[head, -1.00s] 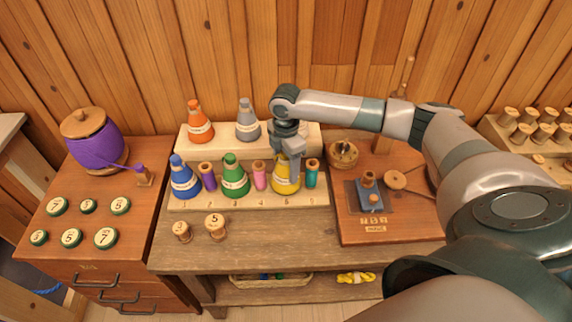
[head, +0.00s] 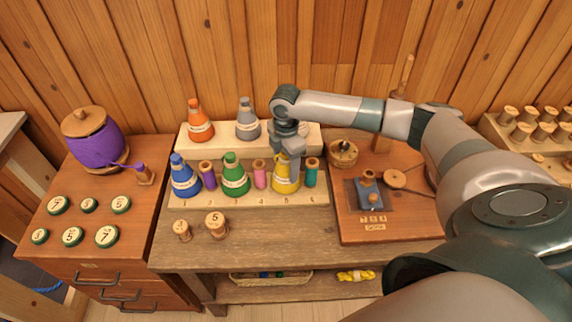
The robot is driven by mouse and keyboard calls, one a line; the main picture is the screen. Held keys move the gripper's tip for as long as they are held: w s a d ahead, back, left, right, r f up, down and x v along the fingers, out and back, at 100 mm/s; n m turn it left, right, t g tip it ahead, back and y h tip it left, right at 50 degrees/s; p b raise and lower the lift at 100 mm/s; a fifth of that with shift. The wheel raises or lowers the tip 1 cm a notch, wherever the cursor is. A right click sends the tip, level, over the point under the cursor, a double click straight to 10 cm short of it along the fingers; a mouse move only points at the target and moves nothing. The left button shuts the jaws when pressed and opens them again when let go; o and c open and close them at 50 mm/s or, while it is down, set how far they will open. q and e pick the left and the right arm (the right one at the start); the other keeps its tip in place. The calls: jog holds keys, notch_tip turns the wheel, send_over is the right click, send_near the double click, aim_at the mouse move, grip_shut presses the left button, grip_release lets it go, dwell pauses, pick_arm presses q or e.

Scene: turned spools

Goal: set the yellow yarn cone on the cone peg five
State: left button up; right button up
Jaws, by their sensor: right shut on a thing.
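The yellow yarn cone (head: 285,181) stands upright at the front row of the pale wooden peg rack (head: 265,200), above the mark that looks like 5. The peg under it is hidden, so I cannot tell how fully it is seated. My right gripper (head: 287,157) points down and is shut on the upper part of the cone. The cone stands between a pink spool (head: 260,174) on its left and a teal spool (head: 311,172) on its right. My left gripper is not in view.
Blue (head: 184,177) and green (head: 234,175) cones and a purple spool (head: 207,175) share the front row. Orange (head: 199,122) and grey (head: 247,120) cones stand on the back step. Two wooden spools (head: 215,224) stand on the bench in front. A wooden board (head: 400,225) lies right.

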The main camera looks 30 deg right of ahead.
jog(key=shift+f, duration=0.3)
jog(key=o, duration=1.1)
notch_tip(320, 180, up, 8)
jog(key=p, duration=0.8)
jog(key=shift+r, duration=0.25)
jog(key=shift+r+p, duration=0.8)
jog(key=shift+r, duration=0.4)
